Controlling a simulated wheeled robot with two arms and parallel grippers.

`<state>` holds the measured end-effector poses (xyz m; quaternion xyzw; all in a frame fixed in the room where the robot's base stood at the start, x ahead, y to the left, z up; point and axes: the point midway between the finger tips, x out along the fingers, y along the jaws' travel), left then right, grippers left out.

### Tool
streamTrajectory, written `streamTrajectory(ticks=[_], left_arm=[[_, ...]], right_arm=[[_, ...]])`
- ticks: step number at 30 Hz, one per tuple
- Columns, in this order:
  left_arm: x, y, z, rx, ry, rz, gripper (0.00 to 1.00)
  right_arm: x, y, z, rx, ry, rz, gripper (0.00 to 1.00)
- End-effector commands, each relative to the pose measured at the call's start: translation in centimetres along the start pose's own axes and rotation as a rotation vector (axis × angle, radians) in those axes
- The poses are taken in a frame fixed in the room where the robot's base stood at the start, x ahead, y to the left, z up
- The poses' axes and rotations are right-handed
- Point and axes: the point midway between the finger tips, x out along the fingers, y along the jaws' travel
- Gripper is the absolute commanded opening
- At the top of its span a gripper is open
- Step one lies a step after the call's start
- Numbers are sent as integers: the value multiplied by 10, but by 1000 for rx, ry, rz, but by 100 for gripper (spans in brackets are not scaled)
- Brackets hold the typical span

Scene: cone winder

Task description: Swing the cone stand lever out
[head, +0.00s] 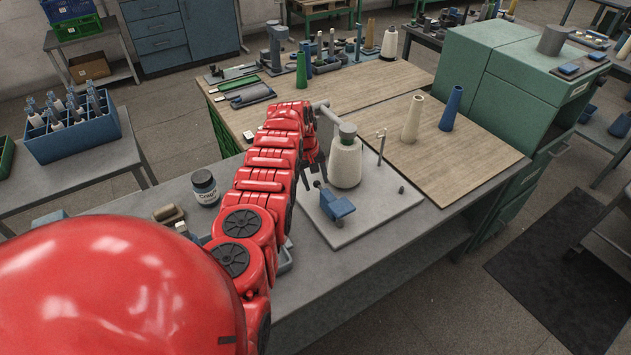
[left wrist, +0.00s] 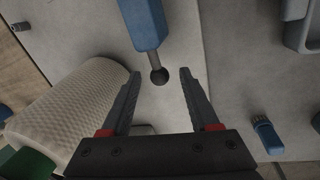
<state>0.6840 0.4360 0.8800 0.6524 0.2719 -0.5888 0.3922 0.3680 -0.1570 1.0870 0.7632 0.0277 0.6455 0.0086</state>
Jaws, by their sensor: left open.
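The cone stand has a pale grey base plate (head: 375,212) and carries a white yarn cone (head: 346,165) with a green top. The cone also shows at the left of the left wrist view (left wrist: 82,108). In front of it is a blue block (head: 338,208) with a short lever ending in a dark ball knob (head: 317,184). In the left wrist view the knob (left wrist: 159,77) lies between my open fingertips, with a gap on each side. My left gripper (head: 314,176) points down beside the cone, partly hidden by my red arm. My right gripper is out of view.
A lidded jar (head: 205,188) stands left of my arm. A thin metal post (head: 381,147) rises from the plate behind the cone. Beige (head: 413,119) and blue (head: 451,108) empty cones stand on the wooden board. A green cabinet (head: 510,90) stands at right.

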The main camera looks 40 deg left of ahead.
Motion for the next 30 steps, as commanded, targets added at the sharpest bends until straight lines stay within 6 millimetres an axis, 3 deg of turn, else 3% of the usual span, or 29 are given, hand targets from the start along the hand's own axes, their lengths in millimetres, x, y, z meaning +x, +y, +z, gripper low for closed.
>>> streamTrajectory(ticks=[3, 13, 30], left_arm=[[0, 0, 0, 0, 0, 0, 60], [-1, 0, 0, 0, 1, 0, 0], [-1, 0, 0, 1, 1, 0, 0]], right_arm=[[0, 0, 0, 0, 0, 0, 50], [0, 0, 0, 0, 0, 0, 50], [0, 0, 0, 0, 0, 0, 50]])
